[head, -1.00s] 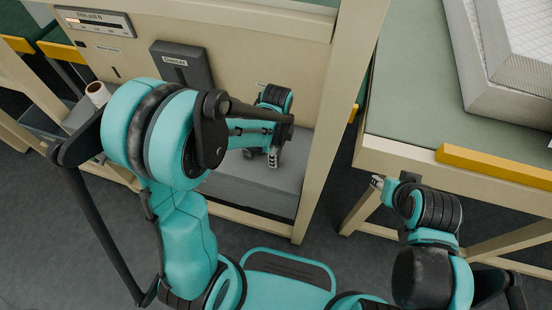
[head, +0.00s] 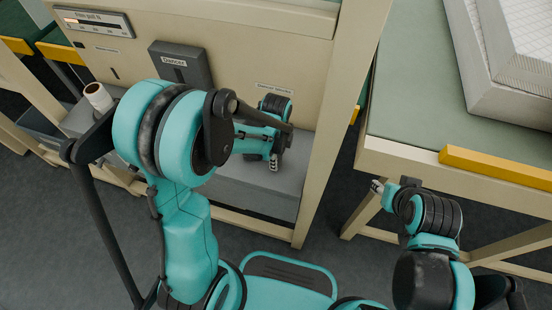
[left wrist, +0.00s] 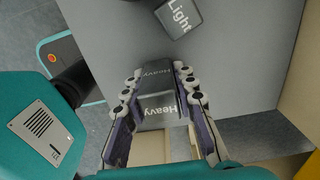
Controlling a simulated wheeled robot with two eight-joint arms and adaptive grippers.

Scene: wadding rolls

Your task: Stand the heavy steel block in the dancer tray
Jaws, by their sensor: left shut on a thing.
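The heavy steel block (left wrist: 158,98) is dark grey and marked "Heavy". In the left wrist view it sits between the fingers of my left gripper (left wrist: 163,100), which is shut on it. In the head view my left gripper (head: 273,164) is low in the machine's bay, over the grey shelf (head: 245,190), and the block cannot be made out there. A dark grey box front (head: 182,66) on the machine face, up and left of this gripper, has a label that seems to read "Dancer". My right gripper (head: 378,187) is beside the right-hand table; its fingers are too small to judge.
A grey block marked "Light" (left wrist: 180,16) lies on the shelf beyond the fingers. A beige post (head: 325,130) bounds the bay on the right. A green-topped table (head: 415,110) with a yellow edge strip (head: 490,168) stands at right.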

